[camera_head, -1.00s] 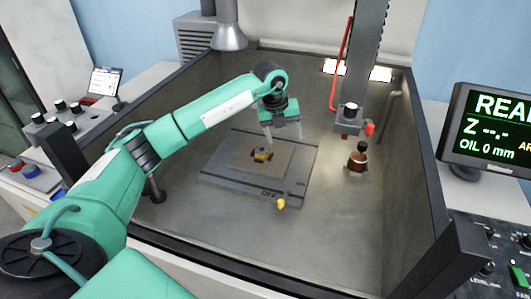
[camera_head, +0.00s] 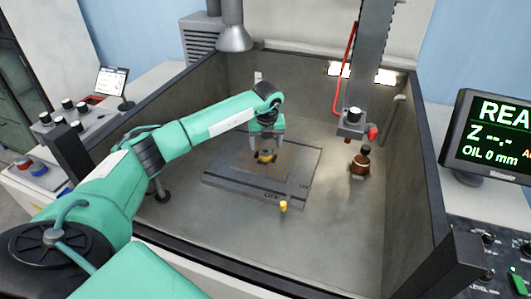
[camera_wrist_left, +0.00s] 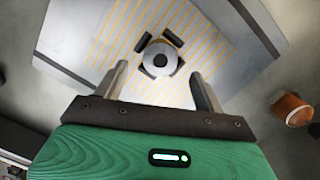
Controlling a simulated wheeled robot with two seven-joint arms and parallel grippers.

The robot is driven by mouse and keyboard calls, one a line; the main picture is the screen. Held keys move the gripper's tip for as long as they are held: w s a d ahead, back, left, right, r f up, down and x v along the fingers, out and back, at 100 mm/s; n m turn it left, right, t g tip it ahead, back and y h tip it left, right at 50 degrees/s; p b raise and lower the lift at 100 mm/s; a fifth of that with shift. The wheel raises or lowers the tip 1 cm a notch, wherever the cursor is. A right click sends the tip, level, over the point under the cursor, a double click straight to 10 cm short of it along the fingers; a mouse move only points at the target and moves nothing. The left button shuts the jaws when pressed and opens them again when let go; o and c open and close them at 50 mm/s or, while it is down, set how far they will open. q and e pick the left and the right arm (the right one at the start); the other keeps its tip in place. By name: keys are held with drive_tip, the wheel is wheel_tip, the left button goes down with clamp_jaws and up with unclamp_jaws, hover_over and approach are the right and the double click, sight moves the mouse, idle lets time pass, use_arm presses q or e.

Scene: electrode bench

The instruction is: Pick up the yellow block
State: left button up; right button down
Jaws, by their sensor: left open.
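The yellow block (camera_head: 266,157) sits in the middle of a flat grey plate (camera_head: 222,184), between dark holding pieces. My left gripper (camera_head: 266,143) is open, pointing down just above the block. In the left wrist view its fingers (camera_wrist_left: 160,72) stand to either side, with the block between and slightly beyond their tips, not visibly gripped. My right gripper is not in view.
The plate lies on the floor of a dark-walled tank (camera_head: 410,170). A small yellow knob (camera_head: 284,206) is at the plate's front edge. Tank floor between is clear.

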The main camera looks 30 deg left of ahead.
sight(266, 150)
use_arm(q)
drive_tip(key=shift+w+a+f+p, duration=0.15)
drive_tip(key=shift+f+p, duration=0.1)
drive_tip(key=shift+f, duration=0.75)
drive_tip(key=shift+w+a+f+p, duration=0.15)
drive_tip(key=shift+f+p, duration=0.1)
drive_tip(key=shift+f, duration=0.7)
drive_tip(key=c, duration=1.3)
drive_tip(key=shift+r, duration=0.1)
drive_tip(key=shift+c, duration=0.5)
drive_tip(key=shift+w+r, duration=0.1)
